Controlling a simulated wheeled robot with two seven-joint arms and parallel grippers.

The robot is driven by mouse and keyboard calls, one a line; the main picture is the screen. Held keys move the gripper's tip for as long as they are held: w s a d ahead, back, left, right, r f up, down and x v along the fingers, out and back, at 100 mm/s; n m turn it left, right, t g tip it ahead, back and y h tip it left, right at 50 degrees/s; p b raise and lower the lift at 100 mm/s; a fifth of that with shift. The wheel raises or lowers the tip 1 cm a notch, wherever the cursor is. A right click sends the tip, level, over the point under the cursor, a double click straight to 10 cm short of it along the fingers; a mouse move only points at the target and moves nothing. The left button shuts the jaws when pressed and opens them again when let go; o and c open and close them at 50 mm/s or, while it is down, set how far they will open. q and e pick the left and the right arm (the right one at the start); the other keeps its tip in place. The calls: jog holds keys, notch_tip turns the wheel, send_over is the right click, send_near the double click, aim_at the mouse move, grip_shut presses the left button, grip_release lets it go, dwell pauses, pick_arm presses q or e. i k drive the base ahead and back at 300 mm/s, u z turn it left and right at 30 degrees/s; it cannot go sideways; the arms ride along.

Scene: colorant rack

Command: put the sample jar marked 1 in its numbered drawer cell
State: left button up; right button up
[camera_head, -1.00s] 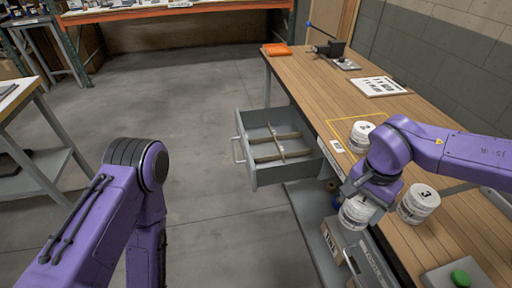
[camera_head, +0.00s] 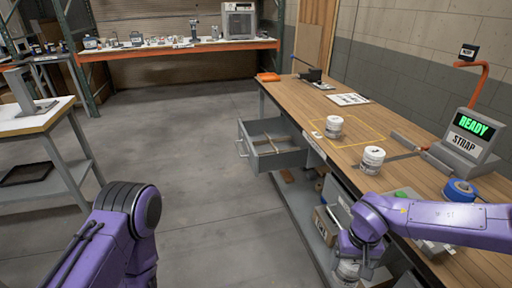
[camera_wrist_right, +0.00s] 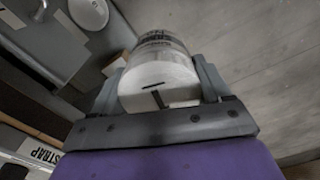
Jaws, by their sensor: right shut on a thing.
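My right gripper (camera_head: 350,262) is shut on a white sample jar (camera_head: 347,270), held off the near front side of the workbench at the bottom of the head view. In the right wrist view the jar (camera_wrist_right: 158,78) sits between the two fingers, with a dark mark on its lid that I cannot read surely. The grey drawer (camera_head: 284,163) stands open from the bench front, farther away and up-left of the gripper. Dividers (camera_head: 272,146) split it into cells, which look empty; their numbers are not readable. My left gripper is out of view.
Two other white jars (camera_head: 334,127) (camera_head: 372,160) stand on the wooden bench top (camera_head: 345,88). A strap machine (camera_head: 466,140) showing READY and a blue roll (camera_head: 459,192) are at the right. A lower shelf (camera_head: 297,198) holds boxes. The floor left of the drawer is clear.

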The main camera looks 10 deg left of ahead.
aim_at(268, 142)
jog(key=u, duration=0.8)
jog(key=i, duration=1.1)
jog(key=u, duration=0.55)
jog(key=i, duration=1.25)
jog(key=z, duration=1)
jog(key=i, duration=0.8)
jog(key=z, duration=0.8)
